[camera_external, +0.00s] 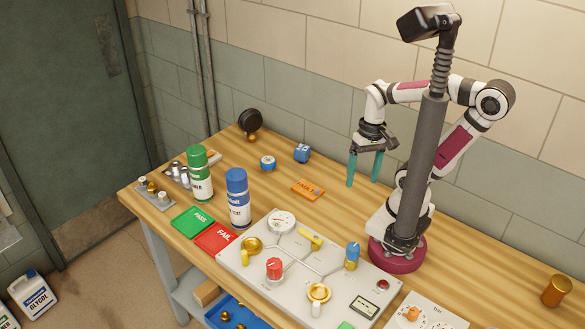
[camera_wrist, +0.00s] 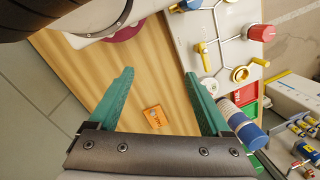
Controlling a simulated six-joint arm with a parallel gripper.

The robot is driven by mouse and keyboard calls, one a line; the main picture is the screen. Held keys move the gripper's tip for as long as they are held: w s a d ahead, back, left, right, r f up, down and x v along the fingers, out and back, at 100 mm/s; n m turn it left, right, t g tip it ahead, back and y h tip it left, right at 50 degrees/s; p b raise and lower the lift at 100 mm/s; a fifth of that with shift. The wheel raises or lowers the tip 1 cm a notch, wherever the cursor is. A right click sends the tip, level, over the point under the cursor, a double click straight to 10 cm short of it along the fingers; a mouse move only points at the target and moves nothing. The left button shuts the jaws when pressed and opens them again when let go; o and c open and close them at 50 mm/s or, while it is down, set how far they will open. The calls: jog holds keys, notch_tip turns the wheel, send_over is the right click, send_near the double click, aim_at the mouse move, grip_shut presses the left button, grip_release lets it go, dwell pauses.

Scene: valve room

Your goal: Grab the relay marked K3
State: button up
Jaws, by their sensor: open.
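No marking that reads K3 can be made out in either view. A small blue block (camera_external: 302,152) with pale detail sits near the back of the wooden table; it may be the relay, but I cannot tell. My gripper (camera_external: 362,183) has two teal fingers, apart and empty, pointing down above the table to the right of the blue block. I cannot make out the blue block in the wrist view.
A flat orange piece (camera_external: 308,190) lies left of my gripper; it also shows in the wrist view (camera_wrist: 155,117). A blue-and-white roll (camera_external: 267,162) lies behind it. Spray cans (camera_external: 238,198) stand left, and a valve panel (camera_external: 238,262) fills the front. The wood around the orange piece is clear.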

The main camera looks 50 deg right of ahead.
jog(key=shift+o, duration=1)
